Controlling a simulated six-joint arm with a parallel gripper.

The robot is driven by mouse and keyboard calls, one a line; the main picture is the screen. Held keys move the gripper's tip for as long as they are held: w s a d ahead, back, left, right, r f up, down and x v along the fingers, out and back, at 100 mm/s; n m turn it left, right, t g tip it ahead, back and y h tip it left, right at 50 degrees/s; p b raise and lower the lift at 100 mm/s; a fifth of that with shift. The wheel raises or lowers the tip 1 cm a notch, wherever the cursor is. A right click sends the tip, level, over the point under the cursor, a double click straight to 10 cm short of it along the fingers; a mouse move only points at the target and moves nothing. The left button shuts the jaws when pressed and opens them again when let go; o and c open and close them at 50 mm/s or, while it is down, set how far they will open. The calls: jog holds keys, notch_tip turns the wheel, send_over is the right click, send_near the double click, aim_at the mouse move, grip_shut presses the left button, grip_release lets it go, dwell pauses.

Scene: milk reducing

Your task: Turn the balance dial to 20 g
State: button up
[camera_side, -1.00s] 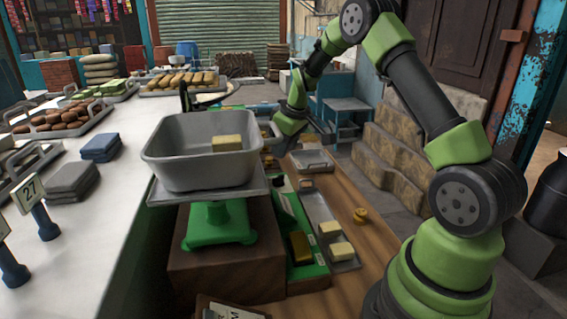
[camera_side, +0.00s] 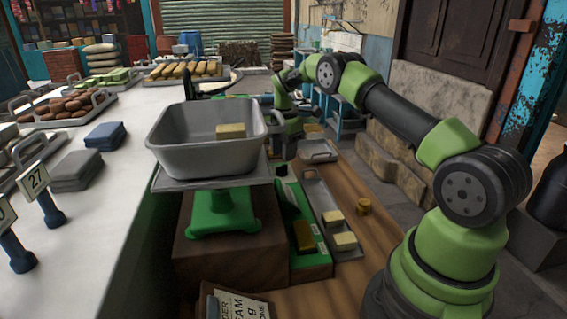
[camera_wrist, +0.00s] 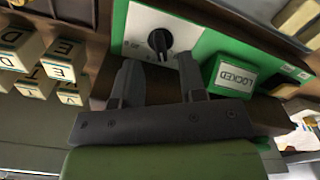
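The balance dial (camera_wrist: 160,42) is a black knob on a white plate set in a green panel, seen in the wrist view. Fine marks around it are too small to read. My gripper (camera_wrist: 156,63) is open in the wrist view, its dark fingers spread with the dial just beyond and between their tips. I cannot tell whether they touch it. In the side view the fingers are hidden behind the grey basin (camera_side: 200,153), which sits on the green scale (camera_side: 222,212) with a pale block (camera_side: 231,131) in it.
Lettered blocks (camera_wrist: 62,62) are at the left. In the side view, a narrow tray (camera_side: 318,198) with pale blocks and a brass weight (camera_side: 363,206) lie right of the scale.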

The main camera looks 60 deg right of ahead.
aim_at(284, 166)
notch_tip(284, 166, down, 4)
jog(key=shift+f, duration=0.1)
grip_shut()
dwell(0.5)
jog(key=m, duration=0.5)
jog(key=shift+s+m, duration=0.15)
jog(key=shift+m, duration=0.25)
jog(key=m, duration=0.5)
jog(key=shift+a+m, duration=0.15)
jog(key=shift+m, duration=0.55)
